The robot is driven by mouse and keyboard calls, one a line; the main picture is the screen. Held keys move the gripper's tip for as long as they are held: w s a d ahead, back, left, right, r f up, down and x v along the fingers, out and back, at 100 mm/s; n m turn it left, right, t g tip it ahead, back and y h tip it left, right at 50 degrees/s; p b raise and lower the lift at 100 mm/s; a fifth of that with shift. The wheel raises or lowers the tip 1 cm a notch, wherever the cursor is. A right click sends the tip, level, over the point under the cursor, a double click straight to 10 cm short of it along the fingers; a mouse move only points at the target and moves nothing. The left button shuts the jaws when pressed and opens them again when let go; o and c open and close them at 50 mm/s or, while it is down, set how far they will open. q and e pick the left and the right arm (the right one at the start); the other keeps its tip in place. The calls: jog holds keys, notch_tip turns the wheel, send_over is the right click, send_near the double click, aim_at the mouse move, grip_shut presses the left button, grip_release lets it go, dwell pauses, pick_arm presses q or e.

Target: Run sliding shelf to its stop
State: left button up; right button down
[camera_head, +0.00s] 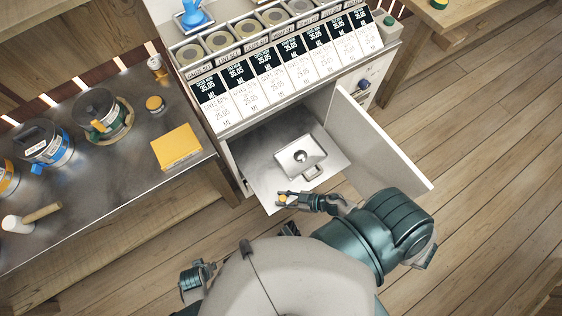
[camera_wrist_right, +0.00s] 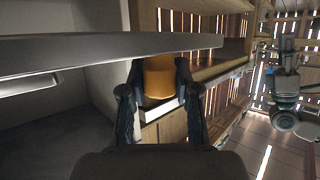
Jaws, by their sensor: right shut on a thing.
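The sliding shelf (camera_head: 262,190) is a flat pale metal plate sticking out of the cabinet's lower opening. A metal pan-like container (camera_head: 300,157) sits on it. An orange knob (camera_head: 282,199) is at the shelf's front edge. My right gripper (camera_head: 284,199) is shut on this knob. In the right wrist view the orange knob (camera_wrist_right: 159,78) lies between both fingers, and the shelf edge (camera_wrist_right: 90,48) runs across the upper left.
The cabinet (camera_head: 225,115) has a row of labelled bins above the shelf. A white side panel (camera_head: 375,137) stands out to the right of the shelf. A metal workbench (camera_head: 100,165) at left holds jars, a yellow box (camera_head: 177,147) and a mallet (camera_head: 30,217). Wooden floor is clear at right.

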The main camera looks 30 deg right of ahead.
jog(key=shift+a+r, duration=0.1)
jog(key=c, duration=0.8)
grip_release()
jog(key=shift+s+d, duration=0.25)
jog(key=shift+d, duration=0.05)
jog(key=v, duration=1.1)
jog(key=shift+s+d, duration=0.1)
